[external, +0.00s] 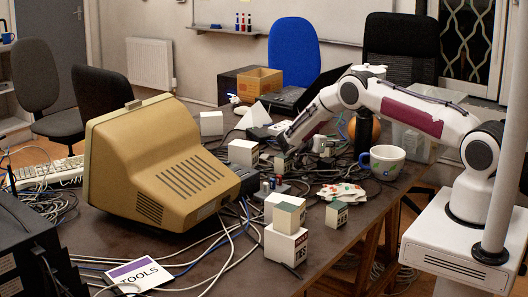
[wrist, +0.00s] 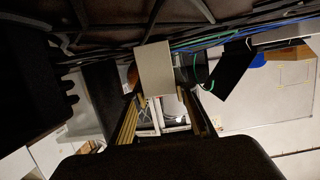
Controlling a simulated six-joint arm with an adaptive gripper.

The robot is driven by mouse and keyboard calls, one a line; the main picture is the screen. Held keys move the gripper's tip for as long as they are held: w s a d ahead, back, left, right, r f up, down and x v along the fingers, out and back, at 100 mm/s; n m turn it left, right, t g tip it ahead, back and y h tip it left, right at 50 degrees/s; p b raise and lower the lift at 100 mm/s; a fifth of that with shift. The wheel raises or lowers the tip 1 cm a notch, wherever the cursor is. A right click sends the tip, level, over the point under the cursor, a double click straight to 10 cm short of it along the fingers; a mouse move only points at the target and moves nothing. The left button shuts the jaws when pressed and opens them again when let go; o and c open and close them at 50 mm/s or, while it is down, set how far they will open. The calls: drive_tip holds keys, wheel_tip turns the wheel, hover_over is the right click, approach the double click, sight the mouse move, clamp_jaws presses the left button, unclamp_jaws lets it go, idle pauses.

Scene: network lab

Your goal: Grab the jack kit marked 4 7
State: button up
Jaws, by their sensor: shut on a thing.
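My gripper (external: 284,143) reaches down among the boxes and cables in the middle of the table. Its fingers also show in the wrist view (wrist: 160,100), closed on the sides of a small pale box (wrist: 155,66). In the external view a small box with a grey-green top (external: 282,163) is right at the fingertips and seems to be this held box. No 4 7 marking is readable on it. Similar small boxes stand nearer the camera: one on top of a larger white box (external: 288,213) and one on the table (external: 336,215).
A beige monitor (external: 160,165) stands to the left. A white box (external: 243,152) is just left of my gripper. A mug (external: 384,161) and a pile of cards (external: 340,191) lie to the right. Cables cover much of the table; its front right edge is near the boxes.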

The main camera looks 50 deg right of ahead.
drive_tip(key=shift+r, duration=4.65)
